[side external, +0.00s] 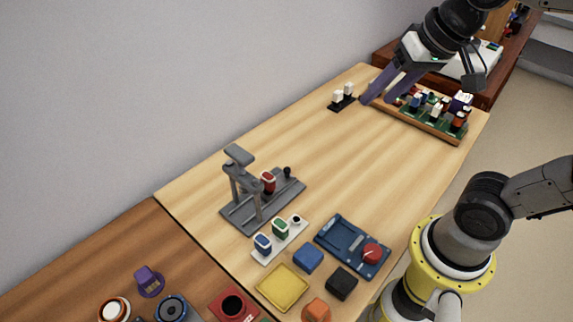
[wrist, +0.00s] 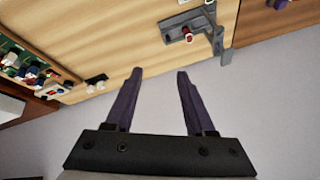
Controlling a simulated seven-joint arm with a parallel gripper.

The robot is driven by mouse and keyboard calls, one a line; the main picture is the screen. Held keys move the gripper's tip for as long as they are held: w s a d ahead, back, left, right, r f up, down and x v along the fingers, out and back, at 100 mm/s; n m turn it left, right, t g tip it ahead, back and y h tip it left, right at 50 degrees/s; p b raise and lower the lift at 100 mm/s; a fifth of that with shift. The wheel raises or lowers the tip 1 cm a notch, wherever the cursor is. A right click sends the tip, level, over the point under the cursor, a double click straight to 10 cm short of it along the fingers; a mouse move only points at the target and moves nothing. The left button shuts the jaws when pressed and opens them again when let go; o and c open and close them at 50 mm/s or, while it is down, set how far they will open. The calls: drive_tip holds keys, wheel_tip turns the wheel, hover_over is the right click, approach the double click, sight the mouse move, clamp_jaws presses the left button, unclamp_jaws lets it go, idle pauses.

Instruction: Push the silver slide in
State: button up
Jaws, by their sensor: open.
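A grey test fixture (side external: 240,215) with an upright post and overhanging head stands on the light wood table. A red part (side external: 268,181) sits in it, and a black knob (side external: 287,172) is at its back right. I cannot clearly pick out a silver slide on it. The fixture also shows at the top of the wrist view (wrist: 172,28), with the red part (wrist: 188,35). My gripper (side external: 380,99) is open and empty, well away from the fixture, near the table's far end. Its two purple fingers are apart in the wrist view (wrist: 160,72).
A tray of several small parts (side external: 460,138) and a black stand with white blocks (side external: 341,103) are near my gripper. A white strip with coloured parts (side external: 267,257), a blue tray (side external: 335,237) and a yellow tray (side external: 283,286) lie in front. The table's middle is clear.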

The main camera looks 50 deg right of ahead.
drive_tip(key=w+m+g, duration=0.2)
drive_tip(key=w+m, duration=0.1)
drive_tip(key=w, duration=0.6)
drive_tip(key=m+g, duration=0.1)
drive_tip(key=g, duration=0.3)
hover_over(287, 169)
wheel_tip(287, 169, down, 15)
wheel_tip(287, 169, down, 14)
drive_tip(key=shift+f, duration=0.15)
drive_tip(key=shift+c, duration=0.3)
clamp_jaws()
